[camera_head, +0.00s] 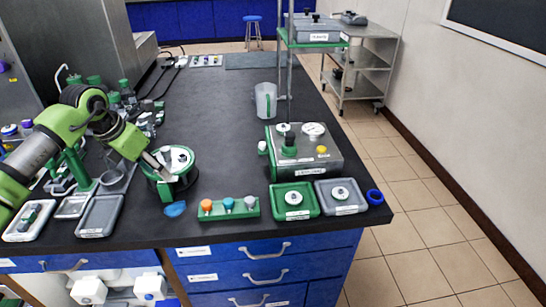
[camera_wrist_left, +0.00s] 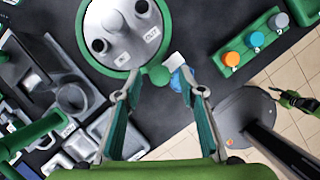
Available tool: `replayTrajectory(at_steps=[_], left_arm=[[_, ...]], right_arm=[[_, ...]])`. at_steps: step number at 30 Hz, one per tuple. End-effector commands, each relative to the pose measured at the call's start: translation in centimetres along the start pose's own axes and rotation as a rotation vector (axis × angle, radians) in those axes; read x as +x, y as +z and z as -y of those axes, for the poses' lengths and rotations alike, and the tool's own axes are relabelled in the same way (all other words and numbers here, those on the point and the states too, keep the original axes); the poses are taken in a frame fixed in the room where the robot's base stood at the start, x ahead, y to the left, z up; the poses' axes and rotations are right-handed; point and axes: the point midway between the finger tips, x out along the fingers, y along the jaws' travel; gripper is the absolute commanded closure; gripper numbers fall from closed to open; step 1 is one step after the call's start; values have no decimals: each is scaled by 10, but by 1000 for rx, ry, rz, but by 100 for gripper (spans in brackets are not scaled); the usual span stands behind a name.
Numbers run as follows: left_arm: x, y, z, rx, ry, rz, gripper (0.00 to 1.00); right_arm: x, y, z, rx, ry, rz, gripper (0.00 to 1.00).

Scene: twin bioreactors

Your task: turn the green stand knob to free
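The green stand (camera_head: 172,181) carries a round vessel with a white lid (camera_head: 179,158) near the front left of the bench. In the left wrist view the green stand (camera_wrist_left: 133,69) rings this vessel. A round green knob (camera_wrist_left: 159,75) sits on the ring's near side, beside a small white tag (camera_wrist_left: 174,61). My left gripper (camera_wrist_left: 160,93) is open, its two fingers spread on either side of the knob, with nothing between them clearly gripped. In the head view the left gripper (camera_head: 160,166) is at the stand's left side and the knob cannot be made out.
A block with orange, blue and grey knobs (camera_head: 229,208) stands to the right. Beyond it are a green tray (camera_head: 312,207), a grey tray (camera_head: 353,207) and a steel unit (camera_head: 334,163). Racks and trays crowd the left. A blue piece (camera_head: 175,209) lies before the stand.

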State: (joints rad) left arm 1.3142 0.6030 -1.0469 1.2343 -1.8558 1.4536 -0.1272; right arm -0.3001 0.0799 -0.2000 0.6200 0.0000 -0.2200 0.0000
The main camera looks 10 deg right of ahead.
Motion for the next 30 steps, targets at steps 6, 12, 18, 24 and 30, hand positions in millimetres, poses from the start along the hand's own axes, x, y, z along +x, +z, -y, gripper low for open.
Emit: replayTrajectory(at_steps=[6, 12, 18, 24, 30], left_arm=[[0, 1, 3, -173, 73, 1, 63], [-1, 2, 5, -342, 142, -1, 63], [-2, 3, 7, -523, 217, -2, 63], [-24, 5, 11, -601, 250, 5, 63], [-63, 7, 21, -601, 250, 4, 63]], right_arm=[[-1, 0, 0, 0, 0, 0, 66], [-7, -1, 0, 0, 0, 0, 66], [-17, -2, 0, 0, 0, 0, 66], [-12, -1, 0, 0, 0, 0, 66], [-5, 0, 0, 0, 0, 0, 66]])
